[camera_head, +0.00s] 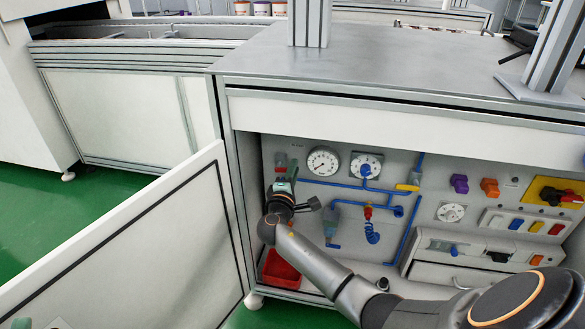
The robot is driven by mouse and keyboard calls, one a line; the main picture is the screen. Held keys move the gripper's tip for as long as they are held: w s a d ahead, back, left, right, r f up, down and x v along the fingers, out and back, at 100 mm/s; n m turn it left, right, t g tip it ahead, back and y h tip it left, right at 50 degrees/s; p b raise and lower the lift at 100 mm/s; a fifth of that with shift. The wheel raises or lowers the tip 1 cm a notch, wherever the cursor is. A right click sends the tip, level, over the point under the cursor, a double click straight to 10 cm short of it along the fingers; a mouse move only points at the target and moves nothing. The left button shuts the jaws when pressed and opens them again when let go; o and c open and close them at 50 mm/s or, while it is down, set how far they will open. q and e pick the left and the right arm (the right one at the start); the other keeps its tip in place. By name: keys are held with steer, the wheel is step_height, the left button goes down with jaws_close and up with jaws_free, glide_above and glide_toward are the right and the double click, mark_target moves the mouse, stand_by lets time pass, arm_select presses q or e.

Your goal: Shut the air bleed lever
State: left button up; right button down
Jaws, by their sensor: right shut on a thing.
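My right gripper (284,187) reaches into the open cabinet at the upper left of the panel (340,182). It is shut on a small green lever (295,170), which I take to be the air bleed lever. The lever slants upward beside a small grey and red fitting (281,161) at the start of the blue air line. The gripper and wrist hide the lower part of the lever and the exact contact.
The cabinet door (150,245) stands open at the left. Two gauges (322,162), blue pipes, a yellow handle (407,187) and a red valve piece (368,212) are right of my gripper. A red bin (282,268) sits below. The metal worktop (400,70) overhangs the opening.

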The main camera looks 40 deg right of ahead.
steer(key=shift+f+m, duration=0.35)
steer(key=shift+m, duration=0.35)
steer(key=c, duration=0.8)
jaws_free()
arm_select(q)
steer(key=shift+a, duration=0.1)
